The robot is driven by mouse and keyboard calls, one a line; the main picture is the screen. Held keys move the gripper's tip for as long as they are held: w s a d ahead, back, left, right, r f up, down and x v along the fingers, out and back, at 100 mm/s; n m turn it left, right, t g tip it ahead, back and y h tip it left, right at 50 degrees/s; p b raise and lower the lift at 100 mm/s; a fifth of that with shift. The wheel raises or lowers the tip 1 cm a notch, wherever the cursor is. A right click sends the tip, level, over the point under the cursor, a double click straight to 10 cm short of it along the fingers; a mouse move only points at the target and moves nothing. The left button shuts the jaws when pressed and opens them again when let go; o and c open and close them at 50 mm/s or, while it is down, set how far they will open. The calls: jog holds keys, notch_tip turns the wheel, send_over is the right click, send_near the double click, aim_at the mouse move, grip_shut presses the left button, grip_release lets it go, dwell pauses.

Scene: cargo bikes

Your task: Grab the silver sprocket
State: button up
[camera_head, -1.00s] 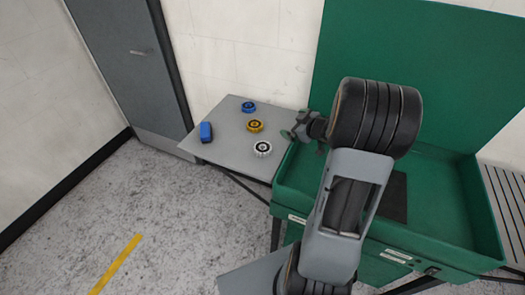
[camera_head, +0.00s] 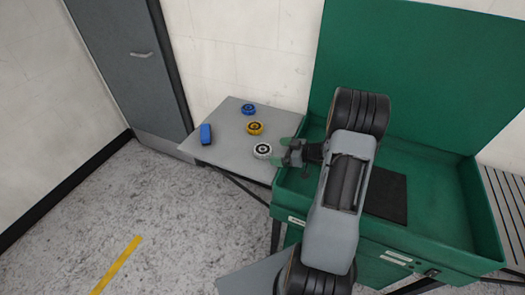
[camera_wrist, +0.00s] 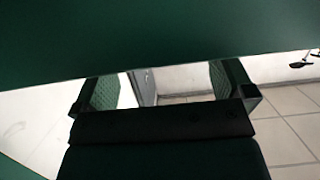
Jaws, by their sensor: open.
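The silver sprocket (camera_head: 262,151) lies flat near the right front edge of the grey side table (camera_head: 222,157) in the head view. My gripper (camera_head: 281,153) is just to the right of it, at the border between the table and the green bench, with its fingers pointing left toward the sprocket. The gripper is open and empty. In the wrist view its two fingers (camera_wrist: 165,85) stand apart, with a pale wall and floor between them. The sprocket does not show in the wrist view.
A gold sprocket (camera_head: 255,128) and a blue sprocket (camera_head: 248,109) lie behind the silver one. A blue block (camera_head: 206,133) lies at the table's left. The green bench (camera_head: 438,185) with raised rim and tall back panel stands right. A grey cabinet (camera_head: 135,60) stands behind left.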

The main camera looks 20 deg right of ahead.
aim_at(263, 149)
jog(key=shift+p+x, duration=0.65)
jog(key=shift+x, duration=2.25)
jog(key=shift+r, duration=0.1)
jog(key=shift+c, duration=0.4)
jog(key=c, duration=1.1)
